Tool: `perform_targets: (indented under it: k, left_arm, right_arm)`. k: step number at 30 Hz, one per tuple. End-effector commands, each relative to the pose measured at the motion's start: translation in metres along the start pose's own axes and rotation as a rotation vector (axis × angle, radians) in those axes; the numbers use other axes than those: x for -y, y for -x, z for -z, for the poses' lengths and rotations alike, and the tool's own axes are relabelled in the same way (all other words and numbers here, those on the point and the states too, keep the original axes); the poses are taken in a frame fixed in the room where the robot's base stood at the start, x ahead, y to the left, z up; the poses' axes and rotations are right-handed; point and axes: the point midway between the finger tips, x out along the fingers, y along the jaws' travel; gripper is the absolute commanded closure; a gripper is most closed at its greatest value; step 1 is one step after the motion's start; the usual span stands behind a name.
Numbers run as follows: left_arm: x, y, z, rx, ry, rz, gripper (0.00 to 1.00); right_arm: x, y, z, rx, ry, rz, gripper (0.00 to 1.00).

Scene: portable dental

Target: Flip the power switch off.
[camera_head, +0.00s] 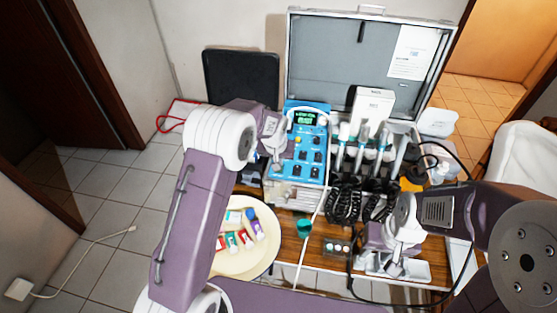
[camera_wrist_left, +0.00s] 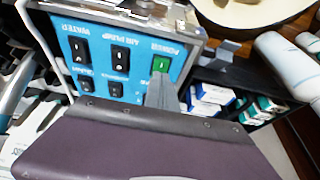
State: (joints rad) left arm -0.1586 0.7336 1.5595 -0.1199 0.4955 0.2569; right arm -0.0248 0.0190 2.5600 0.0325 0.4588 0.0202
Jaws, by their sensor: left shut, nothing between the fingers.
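The power switch (camera_wrist_left: 159,65) is a green-lit rocker under the upside-down POWER label on the blue control panel (camera_wrist_left: 98,45) in the left wrist view. Black rockers sit beside it on the same panel. My left gripper (camera_wrist_left: 163,92) is shut and empty, its grey fingertips close to the green switch; I cannot tell whether they touch it. In the head view my left arm covers the left edge of the blue panel (camera_head: 309,130), and I cannot make out the green switch there. My right gripper (camera_head: 388,252) is low at the right, over the table; its jaws are unclear.
An open metal case (camera_head: 340,55) stands behind the panel. Handpieces (camera_head: 364,133) with coiled black hoses (camera_head: 345,203) are right of it. A round cream tray (camera_head: 262,262) with small tubes lies in front. A white box (camera_head: 373,104) and bottles stand nearby.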

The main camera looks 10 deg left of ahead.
Motion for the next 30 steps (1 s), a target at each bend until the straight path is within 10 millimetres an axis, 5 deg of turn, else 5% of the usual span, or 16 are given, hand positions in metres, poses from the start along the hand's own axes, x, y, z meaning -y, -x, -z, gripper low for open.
perform_targets:
  k: [30]
  left_arm:
    - [0.001,0.002,-0.020,0.017,0.000,0.002,1.00]
  right_arm:
    - [0.000,-0.003,0.000,0.000,0.000,0.000,0.64]
